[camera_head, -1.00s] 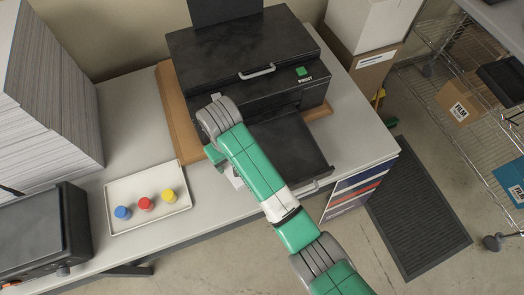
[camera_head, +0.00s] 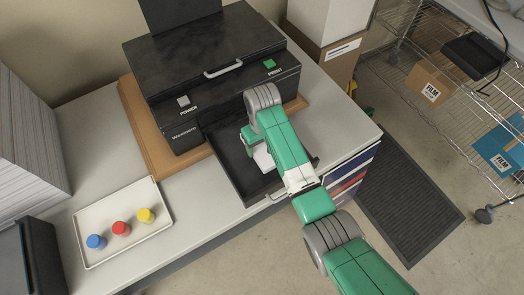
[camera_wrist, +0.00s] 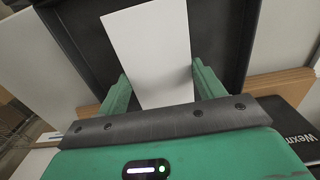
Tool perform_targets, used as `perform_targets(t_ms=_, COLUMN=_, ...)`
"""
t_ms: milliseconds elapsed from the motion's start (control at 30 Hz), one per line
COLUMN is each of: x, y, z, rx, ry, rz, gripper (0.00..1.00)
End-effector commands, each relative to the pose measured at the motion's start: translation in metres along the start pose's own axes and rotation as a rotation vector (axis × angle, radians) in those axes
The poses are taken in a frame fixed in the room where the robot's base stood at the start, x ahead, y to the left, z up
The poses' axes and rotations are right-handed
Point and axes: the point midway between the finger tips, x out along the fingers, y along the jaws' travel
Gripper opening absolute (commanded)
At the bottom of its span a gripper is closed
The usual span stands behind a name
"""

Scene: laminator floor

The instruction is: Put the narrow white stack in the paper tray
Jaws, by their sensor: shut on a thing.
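The narrow white stack (camera_wrist: 148,50) is between the green fingers of my gripper (camera_wrist: 160,78) in the wrist view. My gripper is shut on it. In the head view only a small white part of the stack (camera_head: 263,160) shows beside my gripper (camera_head: 257,148); my arm hides the rest. The paper tray (camera_head: 228,166) is the black open drawer at the front of the printer. The stack is over the tray. The tray's dark floor and walls (camera_wrist: 226,40) surround it in the wrist view. I cannot tell whether the stack touches the tray floor.
The black printer (camera_head: 210,65) stands on a brown board (camera_head: 140,125) behind the tray. A white tray (camera_head: 90,255) with blue, red and yellow caps lies at the left. A tall paper pile (camera_head: 30,145) stands at far left. The tabletop right of the printer is clear.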

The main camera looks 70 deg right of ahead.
Motion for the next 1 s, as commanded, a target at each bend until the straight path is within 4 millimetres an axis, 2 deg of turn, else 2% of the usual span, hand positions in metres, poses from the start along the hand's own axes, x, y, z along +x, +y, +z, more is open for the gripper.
perform_targets(t_ms=167, x=0.006, y=0.0, z=0.0, rx=0.0, ry=0.0, rz=0.0, gripper=0.38)
perform_targets(t_ms=400, x=0.039, y=0.0, z=0.0, rx=0.001, ry=0.001, rz=0.0, gripper=0.38)
perform_targets(t_ms=700, x=0.043, y=0.0, z=0.0, rx=0.0, ry=0.001, rz=0.0, gripper=0.38)
perform_targets(t_ms=733, x=0.043, y=0.0, z=0.0, rx=0.0, ry=0.0, rz=0.0, gripper=0.7)
perform_targets(t_ms=833, x=0.042, y=0.0, z=0.0, rx=0.0, ry=0.0, rz=0.0, gripper=0.89)
perform_targets(t_ms=1000, x=0.042, y=0.0, z=0.0, rx=0.0, ry=0.0, rz=0.0, gripper=0.9)
